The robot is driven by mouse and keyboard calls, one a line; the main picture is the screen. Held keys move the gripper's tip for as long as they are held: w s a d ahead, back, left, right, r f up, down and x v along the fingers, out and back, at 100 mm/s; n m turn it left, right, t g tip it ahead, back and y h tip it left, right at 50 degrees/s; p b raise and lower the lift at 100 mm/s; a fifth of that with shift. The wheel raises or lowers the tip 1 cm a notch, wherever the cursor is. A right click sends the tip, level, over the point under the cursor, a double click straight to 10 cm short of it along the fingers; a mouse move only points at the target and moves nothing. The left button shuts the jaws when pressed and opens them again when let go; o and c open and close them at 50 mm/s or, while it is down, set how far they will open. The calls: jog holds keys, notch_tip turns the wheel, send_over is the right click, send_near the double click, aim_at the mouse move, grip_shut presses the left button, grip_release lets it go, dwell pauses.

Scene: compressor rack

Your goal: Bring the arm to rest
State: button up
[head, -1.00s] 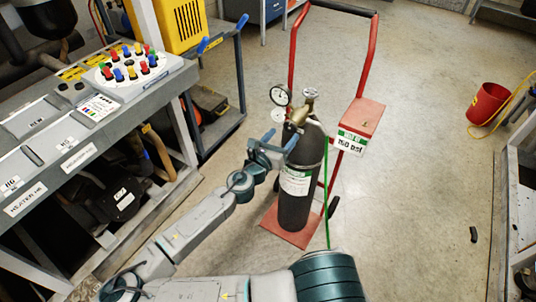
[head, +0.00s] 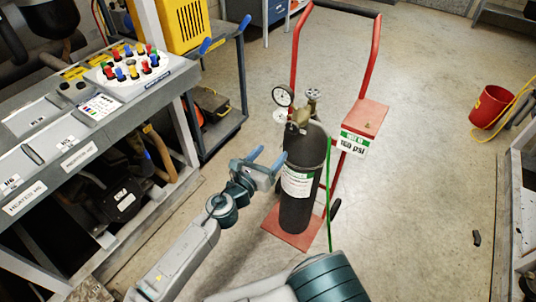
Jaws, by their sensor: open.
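My gripper (head: 267,160) is open and empty in the head view, with its blue fingers just left of the gas cylinder. The dark grey cylinder (head: 302,160) stands upright on a red hand truck (head: 376,55), with a pressure gauge (head: 283,96) and a brass valve at its top. The fingertips are in front of or beside the cylinder's upper body; I cannot tell whether they touch it. My arm reaches up from the bottom of the view.
A workbench (head: 60,150) with a panel of coloured knobs (head: 130,65) fills the left. A blue-grey cart (head: 225,125) stands behind it. A red box (head: 360,120) is on the hand truck. A red bucket (head: 490,106) is at right. The floor between is clear.

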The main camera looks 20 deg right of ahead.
jog(key=s+d+f+m+g, duration=0.4)
jog(key=d+f+m+g, duration=0.1)
jog(key=f, duration=0.1)
jog(key=s+a+f+m+g+y, duration=0.5)
jog(key=s+f+m+g+y, duration=0.25)
jog(key=s+m, duration=0.25)
jog(key=w+a+r+m+y+p, duration=0.1)
jog(key=a+r+m+y, duration=0.55)
jog(key=r, duration=0.55)
jog(key=s+d+r+m+t, duration=0.1)
jog(key=r+m+t, duration=0.1)
jog(key=r, duration=0.6)
jog(key=s+d+r+m+t, duration=0.1)
jog(key=r+m, duration=0.3)
jog(key=r, duration=0.5)
jog(key=shift+s+d+m+t, duration=0.15)
jog(key=shift+s+m+t, duration=0.2)
jog(key=shift+s+t, duration=0.25)
